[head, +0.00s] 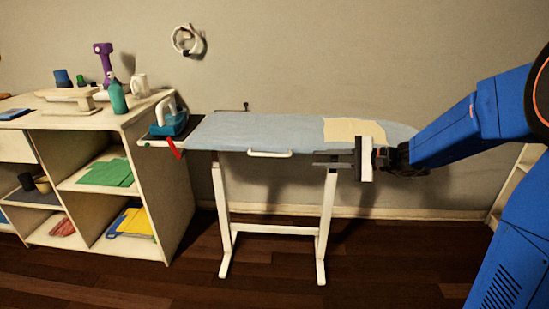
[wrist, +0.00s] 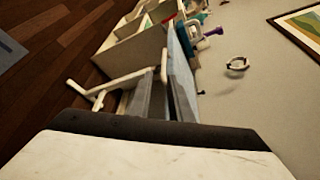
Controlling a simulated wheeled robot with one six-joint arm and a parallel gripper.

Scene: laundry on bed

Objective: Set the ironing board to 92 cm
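The ironing board (head: 240,130) has a pale blue cover and stands level on white legs (head: 224,215) against the wall. A white bar handle (head: 270,154) is on its front edge. A red lever (head: 174,148) hangs at its left end, by the iron rest. My gripper (head: 318,158) is at the front edge near the right leg, fingers pointing left, parted and empty. The handle is to its left, apart from it. The board also shows edge-on in the wrist view (wrist: 181,78), tilted by the camera's angle. No height scale is readable.
A blue iron (head: 174,124) stands at the board's left end. A yellow cloth (head: 352,130) lies on its right part. A shelf unit (head: 150,190) with folded cloths and bottles stands at left. The wooden floor (head: 270,275) in front is clear.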

